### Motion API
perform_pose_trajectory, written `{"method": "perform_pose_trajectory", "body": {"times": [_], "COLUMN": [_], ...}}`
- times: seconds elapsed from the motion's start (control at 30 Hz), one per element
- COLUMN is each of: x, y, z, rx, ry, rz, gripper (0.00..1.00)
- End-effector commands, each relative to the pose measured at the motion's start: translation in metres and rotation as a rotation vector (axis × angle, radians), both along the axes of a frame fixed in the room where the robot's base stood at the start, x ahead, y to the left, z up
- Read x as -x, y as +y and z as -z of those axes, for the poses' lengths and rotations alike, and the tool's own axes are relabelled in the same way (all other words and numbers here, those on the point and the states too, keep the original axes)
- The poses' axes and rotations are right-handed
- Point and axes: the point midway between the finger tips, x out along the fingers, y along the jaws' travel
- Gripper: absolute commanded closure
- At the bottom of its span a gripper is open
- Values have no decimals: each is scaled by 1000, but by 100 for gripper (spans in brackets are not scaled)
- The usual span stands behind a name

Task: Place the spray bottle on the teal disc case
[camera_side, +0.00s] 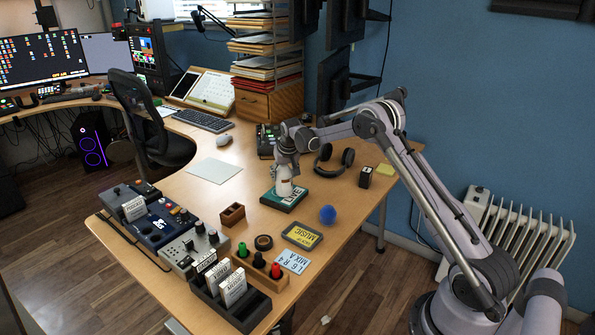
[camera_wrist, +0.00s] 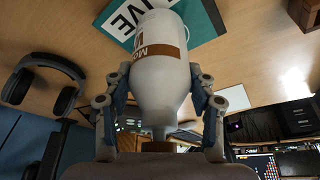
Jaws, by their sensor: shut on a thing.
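The spray bottle is white with a brown label band; it shows in the side view (camera_side: 284,188) and large in the wrist view (camera_wrist: 160,70). My gripper (camera_side: 286,167) is shut on it, with one finger on each side in the wrist view (camera_wrist: 160,85). The bottle is roughly upright in the side view, its base over the teal disc case (camera_side: 291,204). I cannot tell whether the base touches the case. The case lies flat on the desk, and part of it shows behind the bottle in the wrist view (camera_wrist: 204,22). My gripper hides the bottle's top in the side view.
Headphones (camera_side: 334,161) lie right of the case. A white sheet (camera_side: 214,170) is to the left. Desk around the case is mostly clear.

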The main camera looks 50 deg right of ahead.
Motion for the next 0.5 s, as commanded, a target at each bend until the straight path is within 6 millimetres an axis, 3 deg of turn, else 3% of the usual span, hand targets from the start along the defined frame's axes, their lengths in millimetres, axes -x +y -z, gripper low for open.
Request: {"method": "perform_pose_trajectory", "body": {"times": [0.2, 0.23, 0.3, 0.5], "x": [0, 0, 0, 0], "y": [0, 0, 0, 0], "z": [2, 3, 2, 2], "rx": [1, 0, 0, 0], "ry": [-1, 0, 0, 0], "rz": [0, 0, 0, 0], "gripper": [95, 38, 21, 21]}}
